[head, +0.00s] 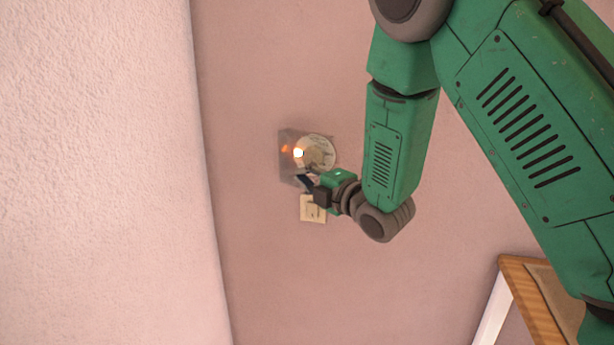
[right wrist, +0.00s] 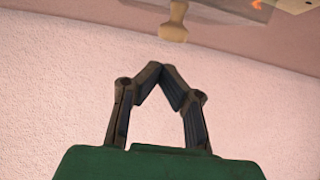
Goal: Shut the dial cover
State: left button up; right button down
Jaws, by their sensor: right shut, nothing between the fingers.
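The round cream dial (head: 319,150) is on the pink wall in the head view. A greyish see-through cover (head: 287,168) shows at its left side, standing open, with a bright glow and an orange spot on it. Part of the cover also shows at the top right of the right wrist view (right wrist: 225,12). My right gripper (head: 303,182) is just below the dial and cover, by the cover's lower edge. In the right wrist view its fingertips (right wrist: 168,70) meet with nothing between them. Whether it touches the cover is unclear. My left gripper is out of view.
A cream switch plate (head: 313,209) is on the wall just below my right gripper. A cream peg-like knob (right wrist: 174,24) shows ahead of the fingers in the right wrist view. A pale textured surface (head: 100,170) fills the left. A wooden frame (head: 530,300) is at lower right.

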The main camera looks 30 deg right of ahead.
aim_at(327, 167)
jog(key=shift+w+d, duration=0.2)
jog(key=shift+d, duration=0.5)
jog(key=d, duration=0.6)
jog(key=shift+s+d+b, duration=0.2)
jog(key=shift+d+b, duration=0.05)
jog(key=shift+b, duration=0.05)
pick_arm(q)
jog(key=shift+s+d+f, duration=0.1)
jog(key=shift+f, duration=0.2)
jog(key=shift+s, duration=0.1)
